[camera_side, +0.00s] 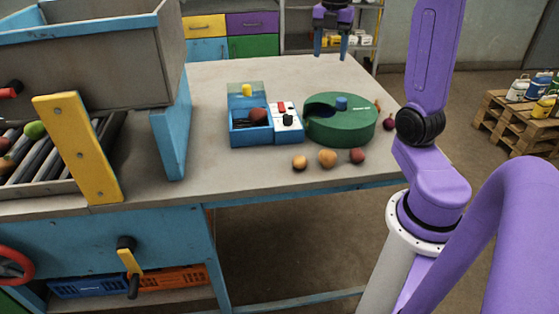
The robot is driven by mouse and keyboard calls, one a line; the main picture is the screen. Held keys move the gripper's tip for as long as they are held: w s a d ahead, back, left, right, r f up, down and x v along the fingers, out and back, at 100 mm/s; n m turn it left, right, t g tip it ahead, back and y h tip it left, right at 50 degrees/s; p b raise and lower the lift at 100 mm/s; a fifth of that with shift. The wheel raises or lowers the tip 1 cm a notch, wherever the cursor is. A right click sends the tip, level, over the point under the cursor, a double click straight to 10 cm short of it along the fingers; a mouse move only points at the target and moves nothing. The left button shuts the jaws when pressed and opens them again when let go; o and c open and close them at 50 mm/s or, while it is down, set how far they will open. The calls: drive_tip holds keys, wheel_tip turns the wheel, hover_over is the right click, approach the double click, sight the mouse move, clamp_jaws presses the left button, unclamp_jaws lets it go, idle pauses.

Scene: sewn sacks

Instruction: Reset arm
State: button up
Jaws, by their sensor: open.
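My gripper (331,52) shows at the top of the side view, pointing down over the far edge of the table. My purple arm rises at the right of the view.
A grey table (215,90) holds a blue box (249,133) with a dark red round item, a white panel (287,121) and a green round device (341,130). Several small fruits (327,158) lie in front. A hopper (85,60) and rollers stand left. The back middle is clear.

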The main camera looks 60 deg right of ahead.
drive_tip(key=s+a+f+m, duration=0.2)
drive_tip(key=s+a+f, duration=0.1)
drive_tip(key=a, duration=0.8)
drive_tip(key=s+a+f+m, duration=0.2)
drive_tip(key=a, duration=0.8)
drive_tip(key=s+a+f+m, duration=0.2)
drive_tip(key=s+a, duration=0.1)
drive_tip(key=s, duration=0.4)
drive_tip(key=s+a+f+m, duration=0.2)
drive_tip(key=s+a+f, duration=0.1)
drive_tip(key=s, duration=0.5)
drive_tip(key=shift+s+a+f, duration=0.2)
drive_tip(key=shift+a+f, duration=0.1)
drive_tip(key=shift+a, duration=0.45)
